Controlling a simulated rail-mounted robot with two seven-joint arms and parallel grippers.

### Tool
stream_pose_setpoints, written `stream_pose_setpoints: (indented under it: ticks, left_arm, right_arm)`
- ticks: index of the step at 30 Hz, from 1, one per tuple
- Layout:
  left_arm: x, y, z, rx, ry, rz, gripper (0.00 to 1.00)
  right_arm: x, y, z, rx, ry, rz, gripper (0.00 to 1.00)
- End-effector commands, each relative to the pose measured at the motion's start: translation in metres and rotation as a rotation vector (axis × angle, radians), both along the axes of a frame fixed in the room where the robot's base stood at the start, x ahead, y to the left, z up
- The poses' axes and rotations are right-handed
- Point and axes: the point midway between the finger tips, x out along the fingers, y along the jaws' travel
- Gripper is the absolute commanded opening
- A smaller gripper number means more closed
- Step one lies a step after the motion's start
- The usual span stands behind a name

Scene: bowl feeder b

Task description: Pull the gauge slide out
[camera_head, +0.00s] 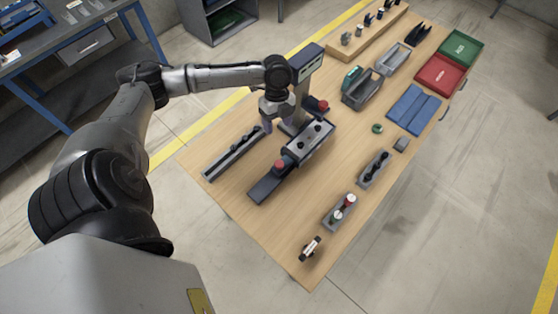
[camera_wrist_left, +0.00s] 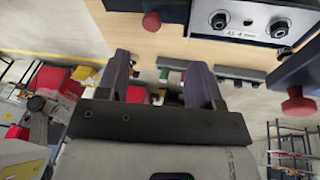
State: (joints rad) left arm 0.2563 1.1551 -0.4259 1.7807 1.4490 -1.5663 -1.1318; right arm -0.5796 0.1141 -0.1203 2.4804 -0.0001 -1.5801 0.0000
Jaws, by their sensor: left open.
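The gauge slide (camera_head: 264,187) is a dark bar with a red knob on top, sticking out toward the front left from a grey fixture plate (camera_head: 311,142) that carries black knobs. My left gripper (camera_head: 276,124) is above the table, behind the slide and close to a dark upright post (camera_head: 300,90), apart from the knob. In the left wrist view the gripper (camera_wrist_left: 160,82) is open, with nothing between its fingers. The labelled plate (camera_wrist_left: 250,22) and two red knobs show beyond and beside the fingers; which knob is the slide's is unclear. My right gripper is not in view.
A dark rail (camera_head: 232,153) with small parts lies left of the fixture. Another red knob (camera_head: 323,106) is at the post. Grey holders (camera_head: 373,168), blue trays (camera_head: 413,109) and red and green bins (camera_head: 440,76) lie to the right. The table's front left is mostly clear.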

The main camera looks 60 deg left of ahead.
Motion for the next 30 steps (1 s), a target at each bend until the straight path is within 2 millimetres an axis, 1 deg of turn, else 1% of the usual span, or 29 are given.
stream_pose_setpoints:
  ticks: [1,3,7,12,16,20,30]
  left_arm:
    - [-0.002,-0.006,0.002,-0.056,-0.012,-0.088,0.60]
    - [-0.004,-0.012,0.004,-0.114,-0.040,-0.206,0.60]
    - [-0.004,-0.014,0.005,-0.150,-0.094,-0.374,0.60]
    - [-0.004,-0.014,0.004,-0.167,-0.131,-0.489,0.60]
    - [-0.006,-0.017,-0.003,-0.173,-0.138,-0.514,0.60]
    - [-0.009,-0.023,-0.019,-0.173,-0.138,-0.514,0.60]
    - [-0.020,-0.045,-0.077,-0.172,-0.137,-0.514,0.60]
  right_arm:
    - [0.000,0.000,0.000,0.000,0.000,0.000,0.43]
    - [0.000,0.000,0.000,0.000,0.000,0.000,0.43]
    - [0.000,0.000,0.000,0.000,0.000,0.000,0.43]
    - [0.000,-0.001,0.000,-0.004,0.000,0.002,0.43]
    - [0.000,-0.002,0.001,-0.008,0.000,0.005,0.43]
    - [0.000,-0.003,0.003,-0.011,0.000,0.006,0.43]
    - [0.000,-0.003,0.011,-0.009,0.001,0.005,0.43]
